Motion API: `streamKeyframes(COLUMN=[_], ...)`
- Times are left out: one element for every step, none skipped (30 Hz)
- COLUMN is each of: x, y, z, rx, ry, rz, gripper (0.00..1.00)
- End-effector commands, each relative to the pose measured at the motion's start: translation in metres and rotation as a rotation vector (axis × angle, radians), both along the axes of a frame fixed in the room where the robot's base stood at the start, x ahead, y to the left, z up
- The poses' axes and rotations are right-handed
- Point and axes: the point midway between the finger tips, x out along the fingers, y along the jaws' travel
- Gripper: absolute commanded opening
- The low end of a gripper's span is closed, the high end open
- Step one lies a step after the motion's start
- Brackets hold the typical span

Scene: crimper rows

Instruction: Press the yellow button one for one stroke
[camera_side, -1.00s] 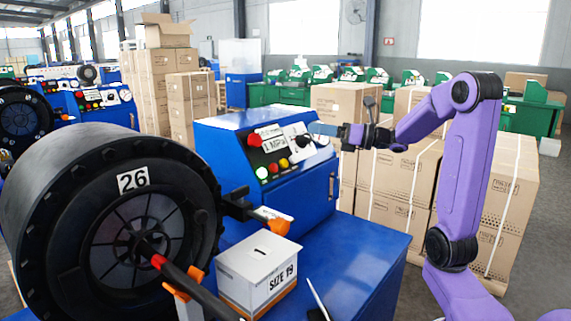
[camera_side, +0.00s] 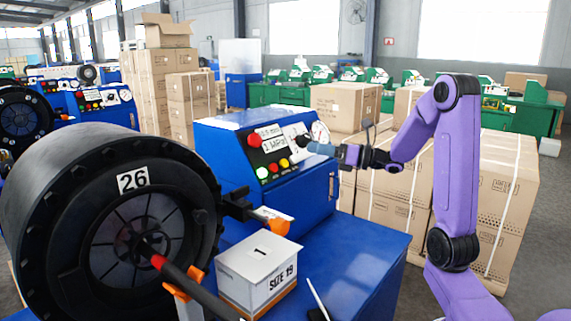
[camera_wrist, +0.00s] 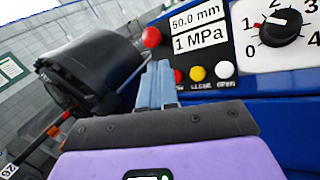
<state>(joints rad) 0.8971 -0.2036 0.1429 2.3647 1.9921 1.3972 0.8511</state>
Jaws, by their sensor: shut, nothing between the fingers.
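The yellow button (camera_side: 284,162) is on the black control panel of the blue machine, the rightmost in its lower row in the side view. In the wrist view the yellow button (camera_wrist: 197,73) sits between a partly hidden red button (camera_wrist: 179,76) and a white-looking button (camera_wrist: 225,70). My gripper (camera_side: 312,148) is shut and empty, to the right of and above the yellow button in the side view. In the wrist view its blue fingers (camera_wrist: 158,75) point at the panel, left of the yellow button, and partly cover the red one. I see no contact.
A black dial knob (camera_wrist: 283,27) is right of the buttons. A larger red button (camera_side: 254,140) is at the panel's upper left. A black drum marked 26 (camera_side: 133,181) and a white SIZE 19 box (camera_side: 245,266) stand in front. Cartons (camera_side: 505,190) stand behind my arm.

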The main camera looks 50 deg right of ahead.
Motion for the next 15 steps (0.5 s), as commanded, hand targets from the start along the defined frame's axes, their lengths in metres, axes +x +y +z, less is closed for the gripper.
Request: streamKeyframes(x=[0.005,0.008,0.012,0.015,0.018,0.023,0.026,0.029,0.033,0.037,0.039,0.043,0.046,0.049,0.052], y=[0.0,0.001,0.001,0.001,0.001,0.0,0.001,0.001,0.001,0.001,0.001,0.001,0.001,0.001,0.001], z=[-0.004,-0.006,-0.009,-0.011,-0.013,-0.016,-0.018,-0.02,-0.023,-0.025,-0.027,-0.03,-0.032,-0.033,-0.035], rx=[0.002,0.001,0.002,0.001,0.001,0.001,0.001,0.001,0.001,0.001,0.001,0.0,0.0,0.0,0.0], ry=[0.003,0.002,0.004,0.004,0.004,0.002,0.003,0.003,0.002,0.003,0.003,0.004,0.003,0.002,0.002], rz=[0.002,0.003,0.002,0.002,0.002,0.002,0.003,0.003,0.003,0.002,0.002,0.002,0.002,0.001,0.001], gripper=[0.0,0.0,0.0,0.0,0.0,0.0,0.0,0.0,0.0,0.0,0.0,0.0,0.0,0.0,0.0])
